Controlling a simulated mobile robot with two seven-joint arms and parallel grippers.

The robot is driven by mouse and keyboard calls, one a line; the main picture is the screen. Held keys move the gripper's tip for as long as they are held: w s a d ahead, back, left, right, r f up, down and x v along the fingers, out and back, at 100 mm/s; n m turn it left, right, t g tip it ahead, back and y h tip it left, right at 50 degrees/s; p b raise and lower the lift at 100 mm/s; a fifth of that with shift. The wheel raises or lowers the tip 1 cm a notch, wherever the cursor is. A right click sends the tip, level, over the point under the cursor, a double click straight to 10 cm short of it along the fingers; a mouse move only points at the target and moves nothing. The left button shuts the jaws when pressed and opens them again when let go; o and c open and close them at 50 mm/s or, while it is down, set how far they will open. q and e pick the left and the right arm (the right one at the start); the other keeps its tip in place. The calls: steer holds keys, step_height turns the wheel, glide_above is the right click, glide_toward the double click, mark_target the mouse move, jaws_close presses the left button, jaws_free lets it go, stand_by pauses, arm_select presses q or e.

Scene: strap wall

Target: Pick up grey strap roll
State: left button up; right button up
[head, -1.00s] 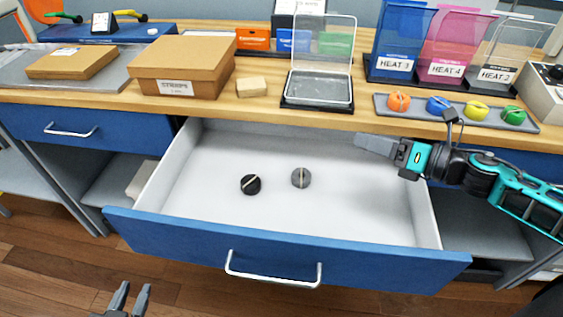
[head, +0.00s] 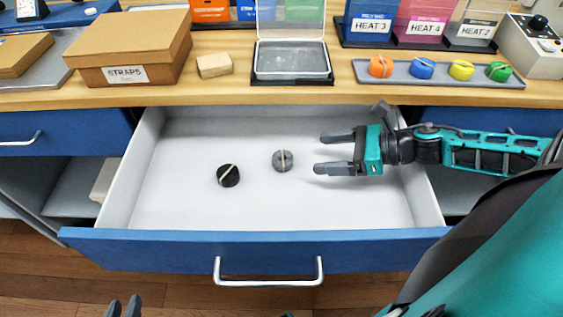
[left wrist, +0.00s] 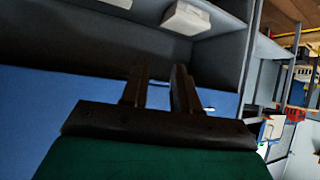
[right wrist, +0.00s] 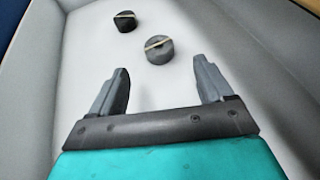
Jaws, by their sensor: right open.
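The grey strap roll (head: 283,161) lies in the open drawer, with a light band across it. My right gripper (head: 318,154) is inside the drawer just right of the roll, its open fingers pointing left toward it. In the right wrist view the grey roll (right wrist: 159,50) is ahead of the open fingertips (right wrist: 164,75), not between them. A black strap roll (head: 228,175) lies left of the grey one; it also shows in the right wrist view (right wrist: 125,21). My left gripper (head: 124,307) is low at the bottom edge, and its fingers (left wrist: 160,75) stand apart, empty.
The drawer (head: 200,213) has a blue front with a silver handle (head: 268,283). On the worktop are a STRAPS box (head: 130,50), a small beige block (head: 214,65), a clear-lidded case (head: 291,62) and a tray of coloured rolls (head: 440,77).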

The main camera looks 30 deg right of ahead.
mark_target(286, 158)
steer(key=shift+b+x, duration=0.75)
steer(key=shift+x, duration=1.4)
steer(key=shift+b+x, duration=0.45)
steer(key=shift+x, duration=1.1)
steer(key=shift+w+a+f, duration=0.15)
steer(key=shift+a+f, duration=0.1)
steer(key=shift+w+a+f, duration=0.3)
steer(key=shift+w+a, duration=0.1)
steer(key=shift+a, duration=0.05)
arm_select(q)
steer(key=shift+w+d+f, duration=0.35)
steer(key=shift+w+d, duration=0.05)
steer(key=shift+d, duration=0.2)
arm_select(e)
steer(key=c, duration=1.1)
arm_select(q)
steer(key=shift+s+f, duration=0.2)
